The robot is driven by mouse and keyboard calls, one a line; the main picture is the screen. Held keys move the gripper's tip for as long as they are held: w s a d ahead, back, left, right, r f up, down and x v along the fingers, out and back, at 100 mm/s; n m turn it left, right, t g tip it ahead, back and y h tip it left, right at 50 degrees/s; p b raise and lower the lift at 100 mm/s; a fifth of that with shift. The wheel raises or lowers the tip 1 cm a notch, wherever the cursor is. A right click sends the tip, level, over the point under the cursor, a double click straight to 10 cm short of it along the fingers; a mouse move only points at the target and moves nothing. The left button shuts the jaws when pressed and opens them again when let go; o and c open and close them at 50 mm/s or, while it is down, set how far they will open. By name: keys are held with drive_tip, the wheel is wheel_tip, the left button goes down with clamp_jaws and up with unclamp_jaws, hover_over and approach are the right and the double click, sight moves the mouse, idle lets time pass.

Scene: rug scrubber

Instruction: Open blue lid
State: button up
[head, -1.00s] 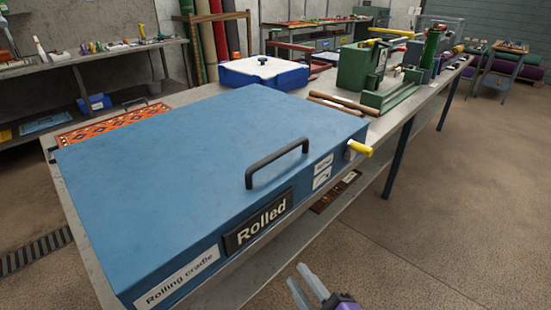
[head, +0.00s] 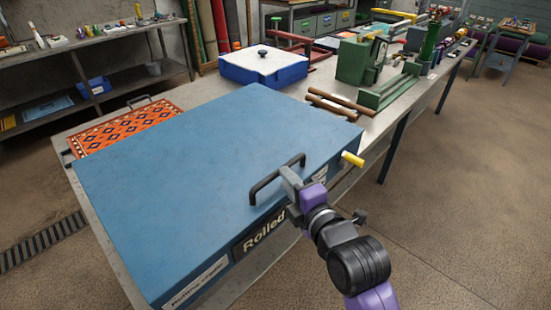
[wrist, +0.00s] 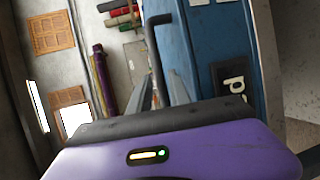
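The blue lid (head: 190,150) is a large flat-topped cover on the bench and looks closed. Its black bar handle (head: 262,185) stands near the front right edge, above the "Rolled" label. My gripper (head: 290,180) is at the right end of this handle, reaching in from the front right. In the wrist view the two grey fingers (wrist: 159,85) are apart, and the black handle (wrist: 154,48) runs down into the gap between them. I cannot tell whether either finger touches it. The lid's blue side (wrist: 205,50) is at the right there.
A yellow-tipped lever (head: 352,159) sticks out at the lid's right corner. Brown rods (head: 340,103), a green machine (head: 365,60) and a blue-white box (head: 262,66) stand behind. An orange rug (head: 125,128) lies at the left. The floor at right is clear.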

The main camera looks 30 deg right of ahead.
sight(275, 166)
drive_tip(key=p+x, duration=0.1)
drive_tip(key=x, duration=0.6)
drive_tip(key=shift+w+d+f, duration=0.1)
drive_tip(key=shift+w+f, duration=0.05)
drive_tip(key=shift+w, duration=0.25)
clamp_jaws()
idle(1.1)
